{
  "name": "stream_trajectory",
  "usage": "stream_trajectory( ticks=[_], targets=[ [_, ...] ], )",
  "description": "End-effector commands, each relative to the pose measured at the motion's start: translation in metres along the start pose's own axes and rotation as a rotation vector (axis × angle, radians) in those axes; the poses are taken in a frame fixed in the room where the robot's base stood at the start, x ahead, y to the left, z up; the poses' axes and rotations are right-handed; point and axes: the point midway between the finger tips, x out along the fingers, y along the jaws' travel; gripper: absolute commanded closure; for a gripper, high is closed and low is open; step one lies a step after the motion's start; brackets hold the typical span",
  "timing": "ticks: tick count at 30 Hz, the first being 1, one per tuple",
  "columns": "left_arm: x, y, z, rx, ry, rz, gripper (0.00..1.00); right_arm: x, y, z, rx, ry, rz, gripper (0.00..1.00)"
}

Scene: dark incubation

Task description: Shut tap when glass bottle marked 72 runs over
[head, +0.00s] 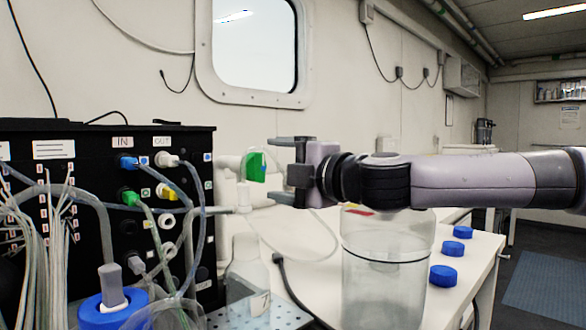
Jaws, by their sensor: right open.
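The tap (230,165) is a pale fitting beside the black panel, and its green handle (256,167) faces my right gripper. My right gripper (274,169) reaches in from the right. Its two fingers are apart, one above the other, and their tips are just right of the green handle, level with it. It holds nothing. A clear glass bottle (247,283) stands below the tap on a perforated plate. I cannot read a 72 on it, and I cannot make out its water level or any overflow. My left gripper is not in view.
A black panel (95,222) with hoses and cables fills the left. A large clear vessel (388,270) stands below my right arm. Blue caps (443,276) lie on the white bench (478,262) to its right. A blue-capped container (104,312) is at the lower left.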

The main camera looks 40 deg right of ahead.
Motion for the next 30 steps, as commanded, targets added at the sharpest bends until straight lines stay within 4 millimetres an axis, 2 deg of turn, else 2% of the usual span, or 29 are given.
stream_trajectory(
  ticks=[6, 12, 30],
  targets=[
    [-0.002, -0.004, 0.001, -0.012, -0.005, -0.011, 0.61, -0.020, 0.002, 0.000, 0.002, 0.001, 0.003, 0.15],
    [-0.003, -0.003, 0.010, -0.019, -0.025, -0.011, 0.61, -0.029, 0.001, 0.000, 0.001, 0.000, 0.001, 0.15],
    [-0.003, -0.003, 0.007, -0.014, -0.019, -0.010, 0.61, -0.031, 0.000, 0.000, 0.001, 0.000, 0.000, 0.15]
  ],
)
